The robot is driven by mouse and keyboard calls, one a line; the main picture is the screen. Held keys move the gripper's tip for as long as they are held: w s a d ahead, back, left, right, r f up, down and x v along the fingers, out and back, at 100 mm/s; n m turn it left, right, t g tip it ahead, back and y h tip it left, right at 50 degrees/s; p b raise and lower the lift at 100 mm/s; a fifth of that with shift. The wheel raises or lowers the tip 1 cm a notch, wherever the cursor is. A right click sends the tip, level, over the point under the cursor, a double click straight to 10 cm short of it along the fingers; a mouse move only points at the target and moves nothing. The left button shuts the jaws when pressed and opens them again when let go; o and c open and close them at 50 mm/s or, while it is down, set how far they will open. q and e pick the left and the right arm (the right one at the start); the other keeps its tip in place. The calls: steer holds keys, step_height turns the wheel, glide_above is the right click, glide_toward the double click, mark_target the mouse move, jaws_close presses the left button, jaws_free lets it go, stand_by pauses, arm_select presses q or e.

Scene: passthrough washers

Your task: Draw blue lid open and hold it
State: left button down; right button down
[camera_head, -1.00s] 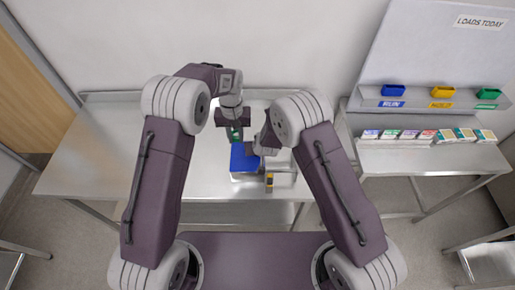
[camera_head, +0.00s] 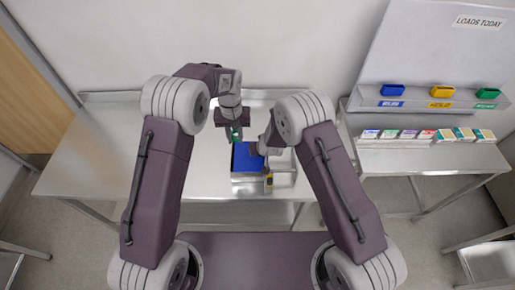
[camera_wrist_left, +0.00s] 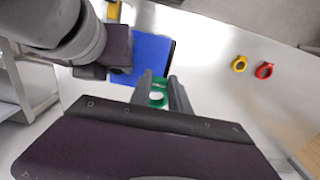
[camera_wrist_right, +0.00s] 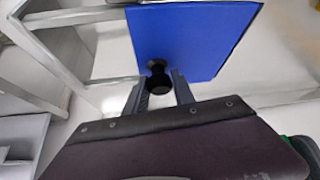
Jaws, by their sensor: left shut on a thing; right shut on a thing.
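The blue lid (camera_head: 247,158) lies over the left part of a grey metal box (camera_head: 249,180) on the table. It also shows in the left wrist view (camera_wrist_left: 150,55) and the right wrist view (camera_wrist_right: 190,40). My right gripper (camera_wrist_right: 158,92) is shut on the black knob (camera_wrist_right: 157,66) at the lid's edge. My left gripper (camera_wrist_left: 160,88) is shut on a green ring-shaped washer (camera_wrist_left: 157,96), held beside the lid, apart from it. In the head view, the right gripper's fingers are hidden by its arm.
An open metal frame (camera_head: 284,180) with a yellow-and-black part (camera_head: 268,181) adjoins the box. Yellow (camera_wrist_left: 240,63) and red (camera_wrist_left: 264,70) rings lie on the table. A right-hand shelf holds blue, yellow and green bins (camera_head: 487,93).

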steer(key=d, duration=0.9)
steer(key=shift+d, duration=0.35)
stand_by(0.3)
steer(key=shift+r, duration=0.1)
